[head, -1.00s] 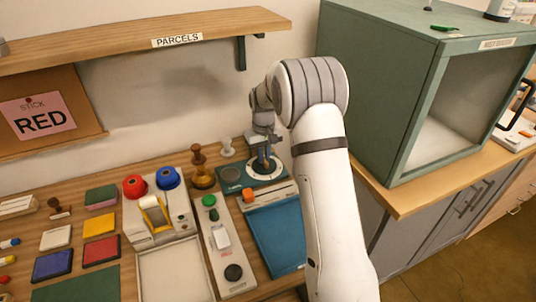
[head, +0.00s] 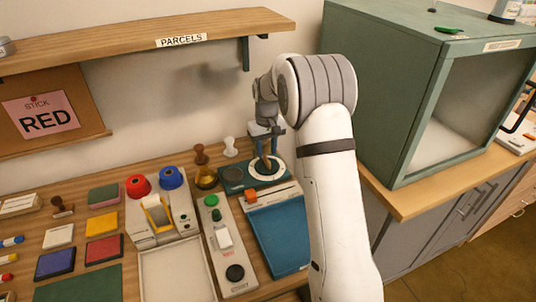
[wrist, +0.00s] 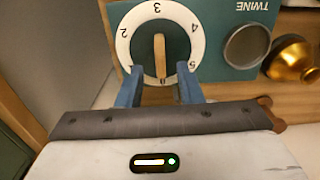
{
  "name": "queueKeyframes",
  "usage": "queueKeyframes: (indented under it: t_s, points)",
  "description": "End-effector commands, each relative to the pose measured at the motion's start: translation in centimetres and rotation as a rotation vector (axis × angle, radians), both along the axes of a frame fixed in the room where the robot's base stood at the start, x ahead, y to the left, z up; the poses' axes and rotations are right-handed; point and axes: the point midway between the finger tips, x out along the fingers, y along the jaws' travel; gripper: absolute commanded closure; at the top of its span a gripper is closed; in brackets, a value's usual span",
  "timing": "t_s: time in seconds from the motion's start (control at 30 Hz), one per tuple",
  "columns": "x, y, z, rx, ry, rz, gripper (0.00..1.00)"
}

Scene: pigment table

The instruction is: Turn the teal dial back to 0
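The dial (head: 251,175) has a white number ring (wrist: 124,50) on a teal plate (head: 233,188) marked TWINE. Its wooden bar handle (wrist: 159,50) lies lengthwise in the wrist view, one end toward the 3 at the top. The 2, 3, 4 and 5 show; the ring's near part, with any 0, is hidden by my gripper. My gripper (wrist: 160,72) is open, with one blue finger on each side of the handle's near end and gaps between. In the head view my gripper (head: 266,146) hangs just above the handle (head: 266,160).
A dark round disc (wrist: 247,46) shares the plate, with a brass pot (wrist: 291,61) beside it. A blue tray (head: 280,240) and a grey panel with a green button (head: 211,200) stand in front. A green cabinet (head: 385,90) stands close to my arm's right.

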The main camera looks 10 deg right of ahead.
Motion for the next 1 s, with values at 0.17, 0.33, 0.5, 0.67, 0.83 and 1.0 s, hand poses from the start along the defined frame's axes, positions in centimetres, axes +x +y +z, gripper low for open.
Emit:
queueKeyframes:
  t_s: [0.17, 0.33, 0.5, 0.67, 0.83, 1.0]
  points:
    - [0.2, 0.0, 3.1, 0.000, -0.003, 0.000, 0.67]
    - [0.2, 0.0, 4.6, 0.000, -0.001, 0.000, 0.67]
    - [0.2, 0.0, 4.9, 0.000, -0.001, 0.000, 0.67]
    - [0.2, 0.0, 4.9, 0.000, -0.001, 0.000, 0.67]
    - [-1.3, -0.1, 6.4, 0.000, -0.012, -0.010, 0.67]
    - [-6.0, -0.4, 10.0, 0.001, -0.047, -0.039, 0.67]
